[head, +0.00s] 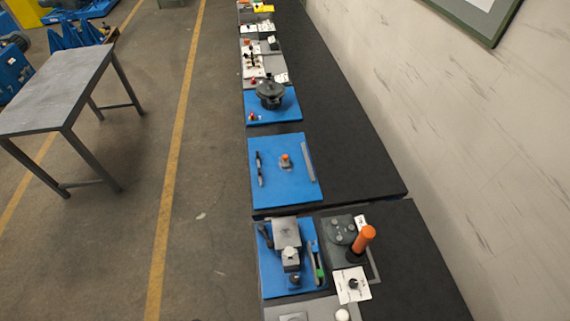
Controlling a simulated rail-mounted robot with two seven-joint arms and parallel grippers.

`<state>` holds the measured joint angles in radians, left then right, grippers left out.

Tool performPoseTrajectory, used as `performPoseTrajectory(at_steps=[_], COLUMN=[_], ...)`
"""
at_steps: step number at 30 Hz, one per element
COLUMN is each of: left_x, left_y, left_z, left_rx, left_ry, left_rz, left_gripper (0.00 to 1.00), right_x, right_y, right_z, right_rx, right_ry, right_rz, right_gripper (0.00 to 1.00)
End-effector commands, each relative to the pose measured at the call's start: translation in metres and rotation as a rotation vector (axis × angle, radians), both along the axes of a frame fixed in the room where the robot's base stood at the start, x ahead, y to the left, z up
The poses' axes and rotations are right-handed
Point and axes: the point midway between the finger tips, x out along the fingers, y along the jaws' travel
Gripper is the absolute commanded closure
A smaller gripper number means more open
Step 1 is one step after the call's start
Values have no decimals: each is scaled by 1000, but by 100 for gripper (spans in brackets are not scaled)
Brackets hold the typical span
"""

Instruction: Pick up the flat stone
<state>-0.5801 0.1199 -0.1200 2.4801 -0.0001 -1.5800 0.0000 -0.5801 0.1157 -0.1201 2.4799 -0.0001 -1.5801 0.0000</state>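No object can be clearly told as the flat stone at this size. A thin grey bar (308,162) lies flat near the right edge of the middle blue mat (285,193); I cannot tell whether it is stone. A small piece with an orange top (286,160) stands at the middle of that mat, and a dark pen-like tool (259,169) lies on its left. Neither of my grippers is in view.
The dark bench (345,150) runs along the pale wall, with clear room right of the mats. A nearer blue mat holds a grey block (286,234); an orange cylinder (362,241) stands beside it. A black pot-like part (269,94) sits farther back. A grey table (60,88) stands left.

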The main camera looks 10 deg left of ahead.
Motion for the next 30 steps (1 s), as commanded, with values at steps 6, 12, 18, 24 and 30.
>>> performPoseTrajectory(at_steps=[6, 12, 18, 24, 30], left_x=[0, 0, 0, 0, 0], left_y=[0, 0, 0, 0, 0], left_z=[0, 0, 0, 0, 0], left_rx=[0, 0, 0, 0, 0], left_ry=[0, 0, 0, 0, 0], left_rz=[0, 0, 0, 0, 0], left_gripper=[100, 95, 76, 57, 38], right_x=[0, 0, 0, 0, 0], right_y=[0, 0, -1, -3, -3], right_z=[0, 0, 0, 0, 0], right_rx=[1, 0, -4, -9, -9], right_ry=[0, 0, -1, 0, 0], right_rz=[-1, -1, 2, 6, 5], right_gripper=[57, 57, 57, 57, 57])
